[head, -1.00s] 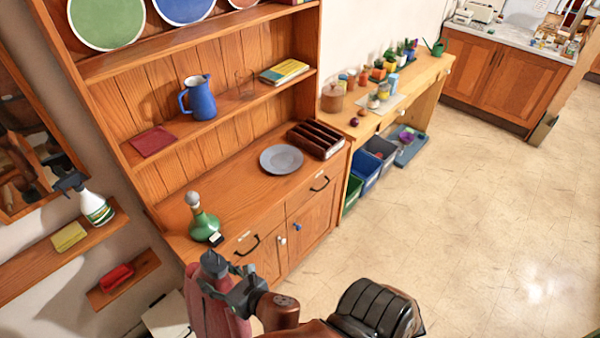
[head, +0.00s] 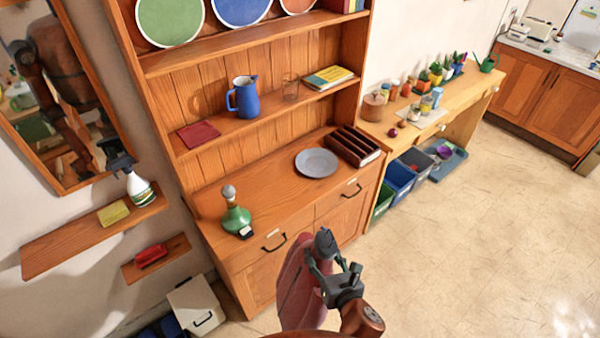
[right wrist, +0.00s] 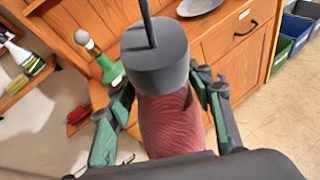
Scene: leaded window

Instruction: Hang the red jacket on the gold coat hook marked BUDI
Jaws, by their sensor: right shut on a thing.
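The red jacket (head: 297,288) hangs from my right gripper (head: 328,262) at the bottom middle of the head view, in front of the wooden dresser. The gripper is shut on its top, where a grey round piece (head: 325,243) sticks up. In the right wrist view the jacket's ribbed red cloth (right wrist: 172,125) shows between the two fingers, below the grey piece with a thin dark rod. Its lower part is hidden in both views. My left gripper is not in view. No gold coat hook and no BUDI label show in either view.
The dresser (head: 215,195) bears a green bottle (head: 235,218), a grey plate (head: 316,162) and a blue jug (head: 243,97). Wall shelves hold a spray bottle (head: 138,186) and a red object (head: 150,254). A white bin (head: 197,306) stands below. Open floor lies at right.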

